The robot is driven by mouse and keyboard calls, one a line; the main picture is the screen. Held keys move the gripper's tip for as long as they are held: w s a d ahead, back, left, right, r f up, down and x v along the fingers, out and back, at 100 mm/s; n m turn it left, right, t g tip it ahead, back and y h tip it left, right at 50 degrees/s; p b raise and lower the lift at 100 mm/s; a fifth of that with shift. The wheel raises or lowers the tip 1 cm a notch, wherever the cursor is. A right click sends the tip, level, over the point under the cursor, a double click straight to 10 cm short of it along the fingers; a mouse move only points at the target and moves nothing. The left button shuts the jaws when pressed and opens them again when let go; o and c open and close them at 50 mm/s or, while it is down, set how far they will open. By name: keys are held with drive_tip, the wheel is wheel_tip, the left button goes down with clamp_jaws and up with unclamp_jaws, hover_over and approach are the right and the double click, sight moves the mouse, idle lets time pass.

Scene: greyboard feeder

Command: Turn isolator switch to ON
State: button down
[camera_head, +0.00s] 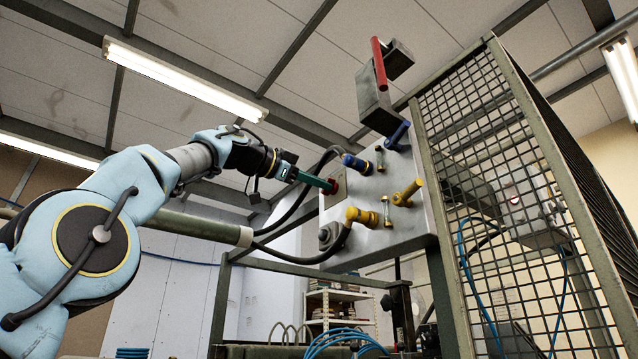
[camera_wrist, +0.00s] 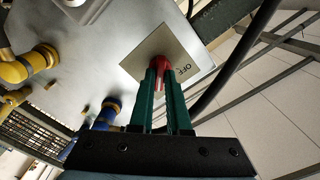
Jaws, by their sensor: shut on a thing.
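The isolator switch is a red knob (camera_head: 331,186) on a square plate at the left edge of a grey panel (camera_head: 375,205). In the wrist view the red knob (camera_wrist: 159,76) shows between the fingertips, on a beige plate (camera_wrist: 168,55) with the letters "OFF" beside it. My gripper (camera_head: 325,185) reaches the panel from the left. Its green fingers (camera_wrist: 160,85) are shut on the red knob. The fingers hide much of the knob, so its exact angle is hard to tell. Any ON mark is hidden or out of view.
Blue and yellow connectors (camera_head: 357,163) (camera_head: 362,216) stick out of the panel near the knob. A box with a red lever (camera_head: 379,63) stands above. A mesh cage (camera_head: 500,150) is to the right. Black hoses (camera_head: 300,205) run close below my gripper.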

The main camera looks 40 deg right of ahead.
idle(0.3)
drive_tip(key=c, duration=0.9)
unclamp_jaws()
drive_tip(key=a+b, duration=0.1)
drive_tip(key=a, duration=0.2)
drive_tip(key=a+b, duration=0.1)
drive_tip(key=a, duration=0.3)
drive_tip(key=a+b, duration=0.2)
drive_tip(key=a, duration=0.2)
drive_tip(key=shift+w, duration=0.3)
drive_tip(key=shift+d, duration=0.1)
